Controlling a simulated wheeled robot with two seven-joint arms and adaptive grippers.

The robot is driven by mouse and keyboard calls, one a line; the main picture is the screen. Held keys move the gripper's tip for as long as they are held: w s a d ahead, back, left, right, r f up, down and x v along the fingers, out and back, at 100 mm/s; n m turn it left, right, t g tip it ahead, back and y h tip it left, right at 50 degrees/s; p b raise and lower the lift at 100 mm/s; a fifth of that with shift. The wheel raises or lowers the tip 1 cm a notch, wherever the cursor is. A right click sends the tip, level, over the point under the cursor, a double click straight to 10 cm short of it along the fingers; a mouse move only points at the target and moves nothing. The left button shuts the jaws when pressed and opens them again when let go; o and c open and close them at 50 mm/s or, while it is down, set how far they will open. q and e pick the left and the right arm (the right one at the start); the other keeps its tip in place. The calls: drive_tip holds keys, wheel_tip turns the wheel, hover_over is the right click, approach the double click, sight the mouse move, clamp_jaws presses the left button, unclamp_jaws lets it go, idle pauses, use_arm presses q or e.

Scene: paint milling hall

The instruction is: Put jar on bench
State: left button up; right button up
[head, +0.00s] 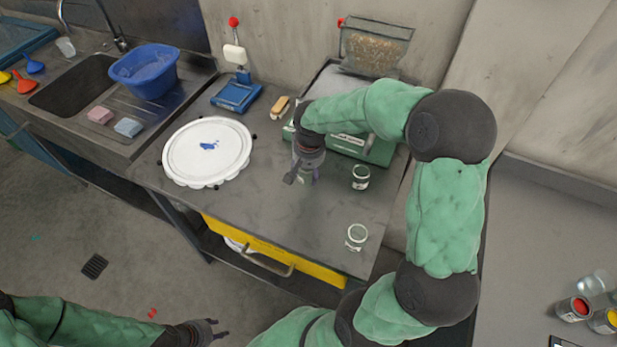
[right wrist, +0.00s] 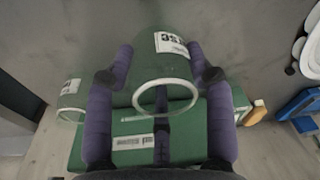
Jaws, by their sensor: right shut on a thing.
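My right gripper (head: 306,178) is over the middle of the grey bench (head: 262,205), in front of the green machine. In the right wrist view, my right gripper (right wrist: 160,75) is shut on a clear glass jar (right wrist: 160,70) with a white label, one finger on each side. In the head view the gripper mostly hides this jar, and I cannot tell whether it touches the bench. Another labelled jar (head: 361,178) stands to the right, and one more jar (head: 356,237) stands near the bench's front right. My left gripper (head: 212,332) is empty and open, low in front of the bench.
A white round lid-like disc (head: 206,152) lies on the bench's left. A blue scale (head: 237,94), a brush (head: 280,107) and the green machine (head: 375,150) line the back. A sink with a blue basin (head: 146,72) is left. Clear bench lies between disc and jars.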

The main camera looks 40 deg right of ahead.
sight(308, 175)
drive_tip(key=shift+w+d+f, duration=0.15)
drive_tip(key=shift+f, duration=0.1)
drive_tip(key=shift+w+d+f+b, duration=0.15)
drive_tip(key=shift+f+b, duration=0.4)
drive_tip(key=shift+f, duration=1.15)
drive_tip(key=shift+f, duration=0.2)
drive_tip(key=o, duration=1.2)
drive_tip(key=shift+c, duration=0.2)
drive_tip(key=shift+r, duration=0.2)
drive_tip(key=shift+r, duration=0.35)
wheel_tip(308, 175, up, 11)
drive_tip(key=s+p, duration=0.1)
drive_tip(key=p, duration=0.1)
drive_tip(key=shift+s+a+r+p, duration=0.15)
drive_tip(key=shift+s+a+p, duration=0.05)
drive_tip(key=shift+a+p, duration=0.2)
